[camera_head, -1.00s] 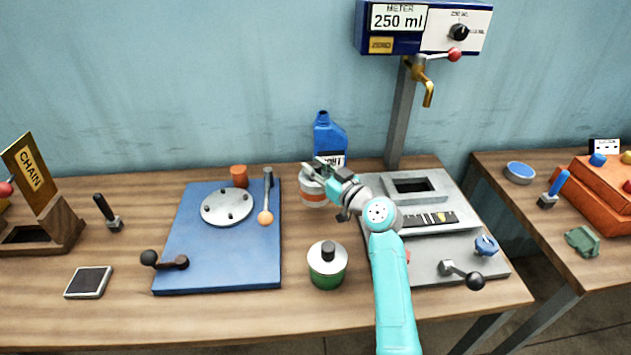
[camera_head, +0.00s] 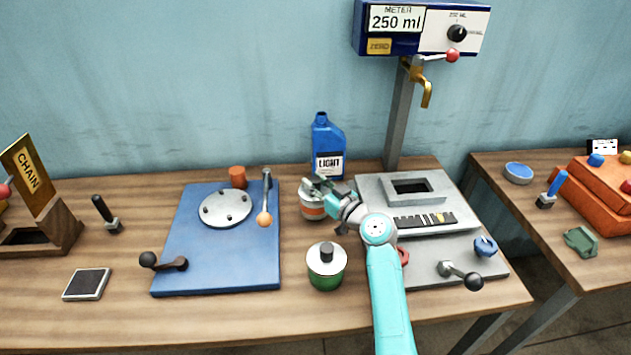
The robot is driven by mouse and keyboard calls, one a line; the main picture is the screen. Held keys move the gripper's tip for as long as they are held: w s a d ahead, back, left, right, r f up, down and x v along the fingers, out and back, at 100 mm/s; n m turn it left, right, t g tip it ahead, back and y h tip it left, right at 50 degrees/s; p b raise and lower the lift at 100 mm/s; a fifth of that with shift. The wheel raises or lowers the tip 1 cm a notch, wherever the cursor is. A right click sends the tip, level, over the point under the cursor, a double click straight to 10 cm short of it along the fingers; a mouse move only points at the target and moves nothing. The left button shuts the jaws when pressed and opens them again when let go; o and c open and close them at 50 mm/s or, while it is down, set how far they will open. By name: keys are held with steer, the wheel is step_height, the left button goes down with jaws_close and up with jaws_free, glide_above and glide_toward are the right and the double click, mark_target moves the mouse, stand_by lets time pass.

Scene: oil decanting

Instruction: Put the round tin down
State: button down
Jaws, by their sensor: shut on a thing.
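A round tin (camera_head: 311,208) with a white body and an orange band stands at the middle of the table, just right of the blue plate. My gripper (camera_head: 318,186) is at its upper right side, shut on it, and hides part of its top. The tin looks upright and at or very near the table top; I cannot tell for sure if its base touches. A second round tin (camera_head: 326,268), green with a silver top and a dark cap, stands nearer the front.
A blue "LIGHT" bottle (camera_head: 328,148) stands close behind the held tin. The blue plate (camera_head: 220,255) with its disc and levers lies left. A grey panel (camera_head: 455,245) lies right, below the brass spout (camera_head: 427,95). Bare wood (camera_head: 300,310) shows in front.

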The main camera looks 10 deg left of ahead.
steer(key=shift+f, duration=0.1)
steer(key=c, duration=0.8)
jaws_free()
steer(key=shift+c, duration=0.2)
steer(key=shift+r, duration=0.4)
steer(key=shift+s+d+r, duration=0.15)
steer(key=shift+d, duration=0.1)
steer(key=v, duration=1.1)
steer(key=shift+s, duration=0.2)
steer(key=shift+d, duration=0.15)
